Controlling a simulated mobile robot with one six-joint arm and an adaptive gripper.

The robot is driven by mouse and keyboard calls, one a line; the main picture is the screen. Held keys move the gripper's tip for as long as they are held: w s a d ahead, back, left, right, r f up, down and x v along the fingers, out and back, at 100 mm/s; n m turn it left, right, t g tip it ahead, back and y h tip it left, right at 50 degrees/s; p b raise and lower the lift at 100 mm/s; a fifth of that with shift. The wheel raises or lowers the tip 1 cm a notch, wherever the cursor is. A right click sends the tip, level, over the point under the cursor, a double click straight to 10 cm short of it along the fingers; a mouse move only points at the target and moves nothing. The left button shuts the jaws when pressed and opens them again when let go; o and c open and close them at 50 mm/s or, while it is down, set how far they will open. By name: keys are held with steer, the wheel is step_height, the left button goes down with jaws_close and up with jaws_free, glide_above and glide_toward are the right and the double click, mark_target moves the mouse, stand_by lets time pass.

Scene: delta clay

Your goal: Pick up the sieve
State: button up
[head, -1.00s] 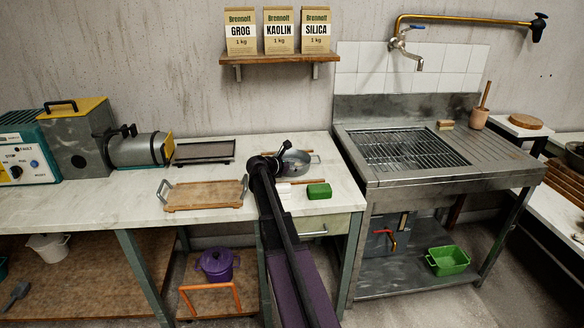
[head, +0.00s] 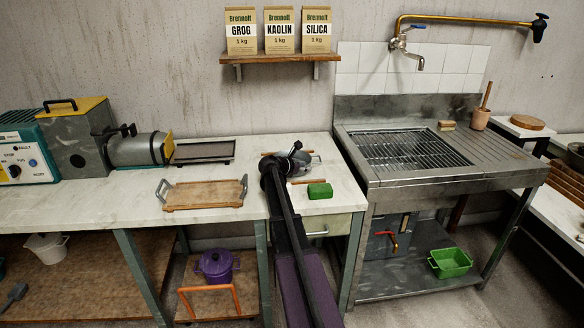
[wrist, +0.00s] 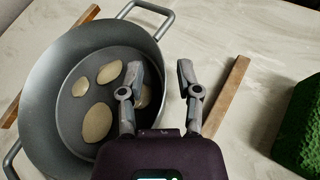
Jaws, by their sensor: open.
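A round grey two-handled pan (wrist: 45,90), the likeliest match for the sieve, fills the left of the wrist view. Several flat beige oval patches show on its floor; no mesh can be made out. In the head view the pan (head: 303,160) stands on the worktop, mostly hidden behind my arm. My gripper (wrist: 160,72) is open and empty above the pan's right side. Its left finger overlaps the pan's inside and its right finger is over the worktop outside, with the rim between them in the picture. Contact cannot be told. In the head view my gripper (head: 287,160) is at the pan.
A wooden strip (wrist: 225,97) lies right of the pan. A green block (head: 320,191) is farther right. A wooden tray with handles (head: 203,195) lies to the left. A steel sink (head: 440,178) stands right of the worktop (head: 330,208).

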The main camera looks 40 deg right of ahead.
stand_by(0.4)
jaws_close()
steer(key=shift+r, duration=0.15)
step_height(320, 180, up, 10)
steer(key=p, duration=1)
stand_by(0.8)
